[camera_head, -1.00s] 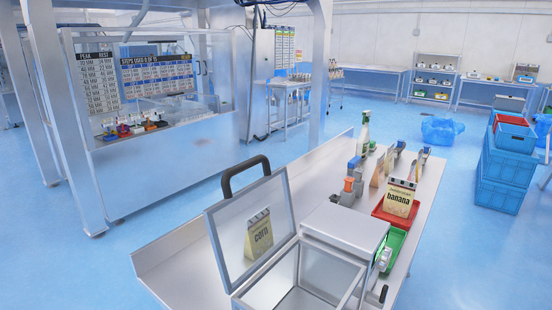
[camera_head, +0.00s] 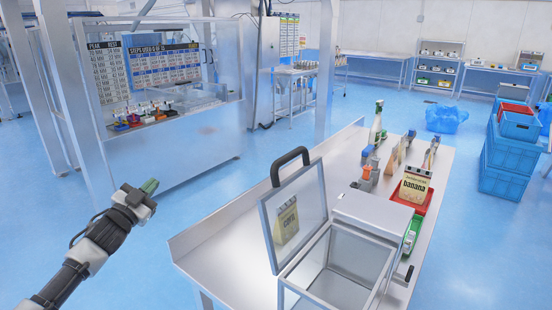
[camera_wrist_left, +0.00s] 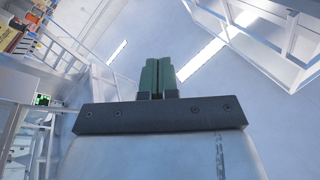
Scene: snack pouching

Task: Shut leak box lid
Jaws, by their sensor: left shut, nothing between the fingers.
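The leak box (camera_head: 335,262) stands at the near end of the steel table, with clear walls and a grey block at its right. Its lid (camera_head: 296,215) is open, tilted up on the left side, with a black handle (camera_head: 290,160) at its top edge. A corn pouch (camera_head: 286,224) shows through the clear lid panel. My left gripper (camera_head: 150,186) is in the air left of the table, well apart from the lid. Its green fingers are together and empty in the left wrist view (camera_wrist_left: 157,76). My right gripper is not in view.
On the table (camera_head: 225,240), a banana pouch (camera_head: 414,188) stands in a red tray (camera_head: 412,204), beside a green tray (camera_head: 413,232). A spray bottle (camera_head: 377,122) and orange-topped item (camera_head: 366,172) stand farther back. Floor left of the table is clear.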

